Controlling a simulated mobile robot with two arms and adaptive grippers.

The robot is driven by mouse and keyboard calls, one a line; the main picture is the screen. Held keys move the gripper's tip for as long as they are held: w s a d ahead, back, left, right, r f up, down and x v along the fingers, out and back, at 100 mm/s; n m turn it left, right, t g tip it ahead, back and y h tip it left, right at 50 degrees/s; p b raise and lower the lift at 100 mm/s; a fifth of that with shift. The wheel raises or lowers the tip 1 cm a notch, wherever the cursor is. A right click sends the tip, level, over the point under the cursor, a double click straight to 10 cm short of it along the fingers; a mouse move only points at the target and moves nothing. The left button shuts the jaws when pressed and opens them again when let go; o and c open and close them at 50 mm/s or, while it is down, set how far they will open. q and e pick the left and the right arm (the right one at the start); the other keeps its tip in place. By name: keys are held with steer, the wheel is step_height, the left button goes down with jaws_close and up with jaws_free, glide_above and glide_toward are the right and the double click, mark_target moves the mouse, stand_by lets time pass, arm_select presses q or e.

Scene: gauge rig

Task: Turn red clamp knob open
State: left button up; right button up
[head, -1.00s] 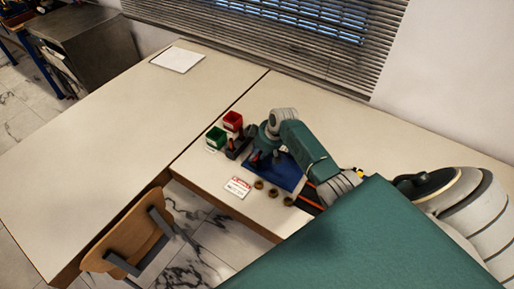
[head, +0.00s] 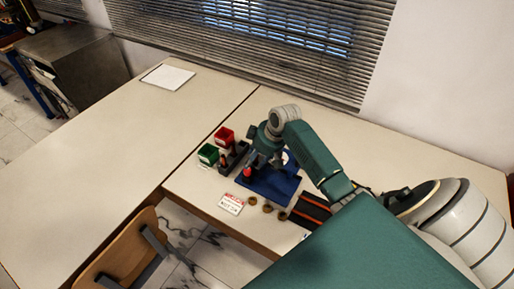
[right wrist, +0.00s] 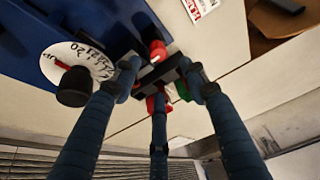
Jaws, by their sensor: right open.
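The red clamp knob (head: 247,173) stands at the left part of a blue base plate (head: 283,190) on the table. It also shows in the right wrist view (right wrist: 157,50), just past my fingertips, at the plate's edge. My right gripper (head: 262,158) is over the plate beside the knob. In the right wrist view its three fingers (right wrist: 158,76) are spread open, with nothing held. Whether a fingertip touches the knob cannot be told. A white gauge dial (right wrist: 92,58) with a black knob (right wrist: 75,88) sits on the plate. My left gripper is not in view.
A red bin (head: 223,137) and a green bin (head: 208,155) stand left of the plate beside a dark rack (head: 233,158). A sign card (head: 232,203) and brown rings (head: 267,208) lie in front. The left table (head: 110,140) is mostly clear; a chair (head: 125,250) is in front.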

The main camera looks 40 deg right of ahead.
steer(key=shift+v, duration=1.65)
